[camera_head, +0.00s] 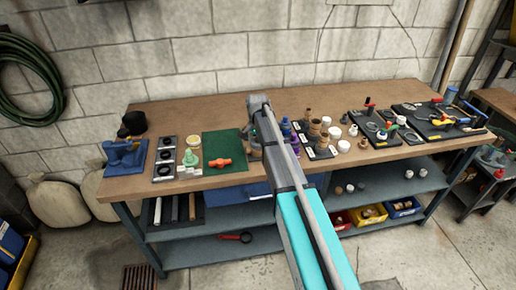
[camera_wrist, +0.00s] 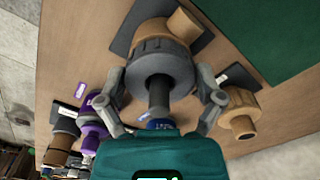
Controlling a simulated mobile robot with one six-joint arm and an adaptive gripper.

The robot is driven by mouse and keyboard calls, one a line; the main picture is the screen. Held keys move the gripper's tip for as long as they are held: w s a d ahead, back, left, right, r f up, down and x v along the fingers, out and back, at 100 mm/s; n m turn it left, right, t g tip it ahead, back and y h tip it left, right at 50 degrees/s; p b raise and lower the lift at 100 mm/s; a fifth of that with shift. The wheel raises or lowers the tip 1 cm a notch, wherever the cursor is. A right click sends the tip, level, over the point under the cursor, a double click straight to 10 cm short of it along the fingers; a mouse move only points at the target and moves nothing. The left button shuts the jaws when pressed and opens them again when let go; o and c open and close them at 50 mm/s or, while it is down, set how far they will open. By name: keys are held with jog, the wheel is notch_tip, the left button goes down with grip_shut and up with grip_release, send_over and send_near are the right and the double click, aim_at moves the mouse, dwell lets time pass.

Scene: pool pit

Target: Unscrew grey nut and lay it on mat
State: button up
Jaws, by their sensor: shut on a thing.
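In the wrist view my gripper (camera_wrist: 160,72) has its two fingers on either side of a thick grey nut (camera_wrist: 163,52), shut on it. The nut sits on a fitting with a dark stem in its middle, and a tan pipe end (camera_wrist: 184,22) shows just beyond it. The green mat (camera_wrist: 285,22) lies at the upper right of the wrist view. In the head view the mat (camera_head: 212,144) lies on the bench left of my arm, with an orange fitting (camera_head: 220,163) on it. My arm hides the gripper and the nut there.
A purple-collared fitting (camera_wrist: 95,118) and a tan fitting (camera_wrist: 242,112) stand close on either side of my gripper. The wooden bench (camera_head: 300,85) holds several boards of fittings to the right. A blue vise-like block (camera_head: 125,155) stands at the left. The mat's upper part is clear.

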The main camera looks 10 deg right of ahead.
jog(key=shift+n, duration=0.5)
jog(key=shift+r, duration=0.15)
jog(key=shift+r+p, duration=3.4)
jog(key=shift+p, duration=0.15)
jog(key=shift+d, duration=0.1)
